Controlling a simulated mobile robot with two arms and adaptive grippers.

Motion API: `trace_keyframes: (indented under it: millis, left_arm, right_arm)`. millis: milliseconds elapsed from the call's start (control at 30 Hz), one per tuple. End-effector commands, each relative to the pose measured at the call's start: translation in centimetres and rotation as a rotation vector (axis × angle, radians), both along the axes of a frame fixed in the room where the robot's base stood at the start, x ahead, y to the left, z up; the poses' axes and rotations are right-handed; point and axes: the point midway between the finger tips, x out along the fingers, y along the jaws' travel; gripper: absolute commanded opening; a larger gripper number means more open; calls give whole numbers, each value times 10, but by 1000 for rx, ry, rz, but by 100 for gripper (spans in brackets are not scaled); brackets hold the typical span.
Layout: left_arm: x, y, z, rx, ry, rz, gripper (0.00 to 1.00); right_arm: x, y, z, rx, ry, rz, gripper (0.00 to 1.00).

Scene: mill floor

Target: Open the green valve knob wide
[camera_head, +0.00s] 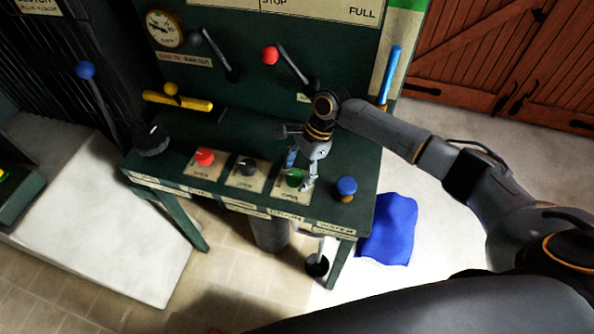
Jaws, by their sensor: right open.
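The green valve knob (294,178) sits on a light plate on the dark green console, third in the row of knobs. My right gripper (302,172) points down over it from behind and to the right. Its fingers are open, one on each side of the knob in the picture. I cannot tell whether they touch it. The gripper partly hides the knob and its plate. My left gripper is not in view.
The console (225,203) also carries a red knob (205,157), a black knob (248,167), a blue button (346,188) and a large black dial (152,140). Red-tipped (271,55) and yellow levers (178,102) stand behind. A blue cloth (390,228) lies on the floor at right.

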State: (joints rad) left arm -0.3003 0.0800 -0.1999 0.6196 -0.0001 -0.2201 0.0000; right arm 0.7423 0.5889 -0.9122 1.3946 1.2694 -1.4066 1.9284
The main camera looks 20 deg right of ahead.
Motion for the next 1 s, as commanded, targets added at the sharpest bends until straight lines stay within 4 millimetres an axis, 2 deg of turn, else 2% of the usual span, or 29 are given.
trace_keyframes:
  millis: [67,333,633,1000]
  left_arm:
    - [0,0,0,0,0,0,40]
    - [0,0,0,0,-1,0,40]
    - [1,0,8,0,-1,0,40]
    - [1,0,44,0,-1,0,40]
  right_arm:
    - [0,0,0,0,0,0,67]
    - [0,0,0,0,1,0,14]
    - [0,0,3,-1,3,29,13]
    - [1,2,5,2,6,260,13]
